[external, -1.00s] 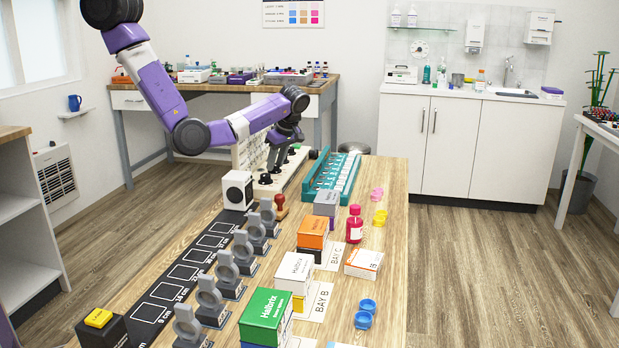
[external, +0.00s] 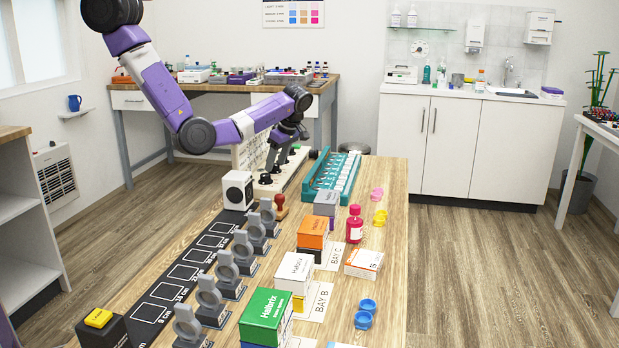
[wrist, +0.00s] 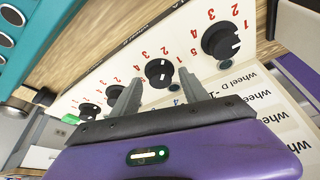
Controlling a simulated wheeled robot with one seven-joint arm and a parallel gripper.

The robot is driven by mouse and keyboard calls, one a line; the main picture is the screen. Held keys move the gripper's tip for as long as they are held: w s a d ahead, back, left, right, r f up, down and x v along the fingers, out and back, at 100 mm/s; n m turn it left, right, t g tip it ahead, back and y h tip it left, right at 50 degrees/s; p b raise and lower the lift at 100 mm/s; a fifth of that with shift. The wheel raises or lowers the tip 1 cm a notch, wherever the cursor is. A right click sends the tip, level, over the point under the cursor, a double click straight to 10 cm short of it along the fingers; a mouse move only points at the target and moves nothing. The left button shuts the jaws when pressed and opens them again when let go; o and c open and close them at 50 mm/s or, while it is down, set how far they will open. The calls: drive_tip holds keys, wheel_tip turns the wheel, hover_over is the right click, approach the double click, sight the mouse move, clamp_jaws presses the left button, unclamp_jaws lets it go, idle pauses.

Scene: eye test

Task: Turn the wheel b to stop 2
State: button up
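In the wrist view, several black round wheels with white marks stand in a row on a white panel (wrist: 75,96) with red numbers. The nearest and largest wheel (wrist: 220,40) is at the upper right. A second wheel (wrist: 158,73) shows between and just beyond the fingertips of my gripper (wrist: 160,82). The fingers are apart with a gap to each side of this wheel; contact cannot be told. In the external view, my gripper (external: 272,162) points down over the panel (external: 292,182), partly hiding the wheels.
A teal rack (external: 318,184) stands right of the panel. A white box with a dark disc (external: 236,191) and a red-brown stamp (external: 281,206) are in front. Grey ring stands (external: 228,270) and medicine boxes (external: 266,312) fill the near table. The right table edge is partly clear.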

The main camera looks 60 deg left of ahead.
sight(283, 174)
drive_tip(key=p+v, duration=0.2)
drive_tip(key=v, duration=0.5)
drive_tip(key=shift+r, duration=0.35)
drive_tip(key=shift+d, duration=0.15)
